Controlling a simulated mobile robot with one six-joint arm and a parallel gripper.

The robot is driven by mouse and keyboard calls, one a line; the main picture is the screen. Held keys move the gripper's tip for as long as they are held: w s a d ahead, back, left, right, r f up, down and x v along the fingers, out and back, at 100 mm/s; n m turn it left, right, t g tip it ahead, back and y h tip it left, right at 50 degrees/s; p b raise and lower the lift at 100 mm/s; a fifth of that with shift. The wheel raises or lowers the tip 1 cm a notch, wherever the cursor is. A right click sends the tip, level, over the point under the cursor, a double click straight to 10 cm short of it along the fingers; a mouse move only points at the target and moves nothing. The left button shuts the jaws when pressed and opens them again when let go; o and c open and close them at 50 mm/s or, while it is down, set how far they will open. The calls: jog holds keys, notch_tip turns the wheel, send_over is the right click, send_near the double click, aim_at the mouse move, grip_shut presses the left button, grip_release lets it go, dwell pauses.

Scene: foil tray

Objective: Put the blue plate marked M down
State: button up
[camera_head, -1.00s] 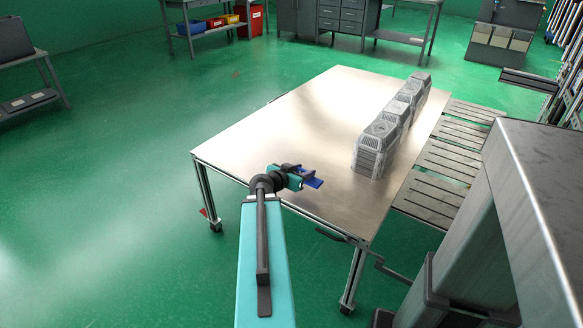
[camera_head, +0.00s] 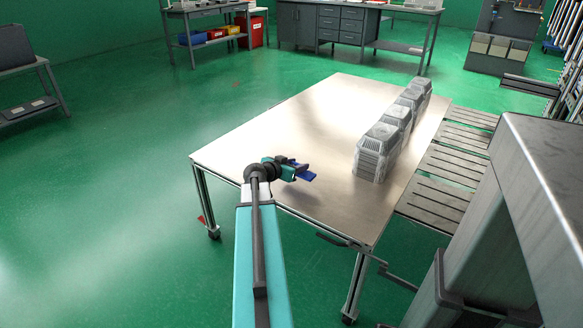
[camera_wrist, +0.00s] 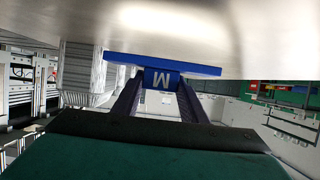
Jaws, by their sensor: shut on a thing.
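The blue plate marked M (camera_wrist: 195,67) is between the fingers of my gripper (camera_wrist: 160,85) in the wrist view, with the letter M facing the camera. The wrist view is upside down, with the bright table top along its upper part. My gripper (camera_head: 297,171) is shut on the plate, and the blue plate (camera_head: 306,176) shows at its tip in the head view. Both are over the near left part of the metal table (camera_head: 310,115). I cannot tell whether the plate touches the table top.
A row of several stacked foil trays (camera_head: 378,150) stands along the table's right side. A slatted conveyor (camera_head: 440,180) runs beside the right edge. The table's middle and far left are clear.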

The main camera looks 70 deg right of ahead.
jog(key=shift+w+d+f, duration=0.15)
jog(key=shift+w+d, duration=0.7)
jog(key=shift+d, duration=0.25)
jog(key=shift+w+d+f, duration=0.1)
jog(key=shift+w+d, duration=0.75)
jog(key=shift+d, duration=0.25)
jog(key=shift+f+b, duration=0.4)
jog(key=shift+f, duration=1.35)
jog(key=shift+f+b, duration=0.2)
jog(key=shift+b, duration=0.1)
jog(key=o, duration=1.1)
jog(key=shift+r+p, duration=0.25)
jog(key=shift+p, duration=0.1)
